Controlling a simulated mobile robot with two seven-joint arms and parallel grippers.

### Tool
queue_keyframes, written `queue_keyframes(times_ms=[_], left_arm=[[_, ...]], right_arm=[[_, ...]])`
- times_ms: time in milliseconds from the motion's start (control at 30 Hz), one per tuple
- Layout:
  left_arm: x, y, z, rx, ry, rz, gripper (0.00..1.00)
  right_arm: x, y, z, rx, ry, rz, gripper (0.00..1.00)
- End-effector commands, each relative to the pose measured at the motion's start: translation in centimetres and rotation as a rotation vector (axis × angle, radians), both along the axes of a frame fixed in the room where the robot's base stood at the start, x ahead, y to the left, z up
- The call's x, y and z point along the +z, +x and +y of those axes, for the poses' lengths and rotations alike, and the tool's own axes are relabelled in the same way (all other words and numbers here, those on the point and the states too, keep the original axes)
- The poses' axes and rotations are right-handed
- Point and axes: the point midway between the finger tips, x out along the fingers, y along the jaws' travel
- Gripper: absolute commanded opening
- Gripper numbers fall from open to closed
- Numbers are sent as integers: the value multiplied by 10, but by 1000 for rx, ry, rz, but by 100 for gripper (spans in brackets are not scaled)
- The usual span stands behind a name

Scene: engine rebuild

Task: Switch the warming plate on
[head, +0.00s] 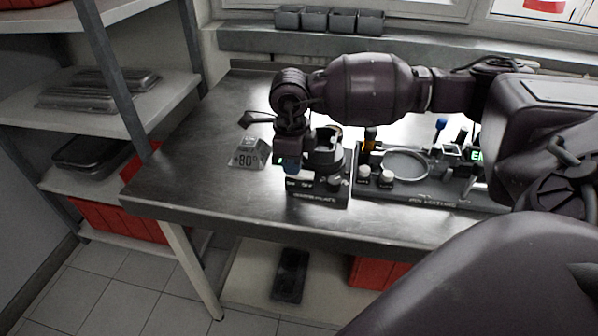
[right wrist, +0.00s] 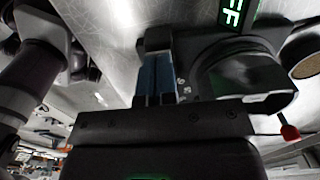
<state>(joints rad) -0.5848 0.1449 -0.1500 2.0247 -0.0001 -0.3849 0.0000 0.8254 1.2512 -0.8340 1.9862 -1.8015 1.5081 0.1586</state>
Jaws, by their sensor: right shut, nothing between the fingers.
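A dark round holder (head: 328,150) is on top. My right gripper (head: 290,168) points down at the unit's left side, its blue fingers shut and empty. In the right wrist view the shut fingers (right wrist: 156,78) are beside a dark round body (right wrist: 245,75). A partly cut-off green display (right wrist: 238,12) shows letters like "FF". I cannot tell whether the fingertips touch the unit. My left gripper is out of view.
To the right, a black tray (head: 430,198) holds a metal ring (head: 405,165), two white-capped items and several upright tools. Grey bins (head: 330,19) stand on the back ledge. A shelf (head: 110,110) stands left. The table's left part is clear.

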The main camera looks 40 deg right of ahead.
Motion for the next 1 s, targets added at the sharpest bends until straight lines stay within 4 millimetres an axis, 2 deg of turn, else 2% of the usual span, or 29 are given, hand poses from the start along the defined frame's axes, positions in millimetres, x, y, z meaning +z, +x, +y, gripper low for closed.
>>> queue_keyframes(times_ms=[467,1000], left_arm=[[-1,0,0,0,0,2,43],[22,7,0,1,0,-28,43]], right_arm=[[-3,-1,0,0,-1,2,0],[33,0,0,1,1,-2,0]])
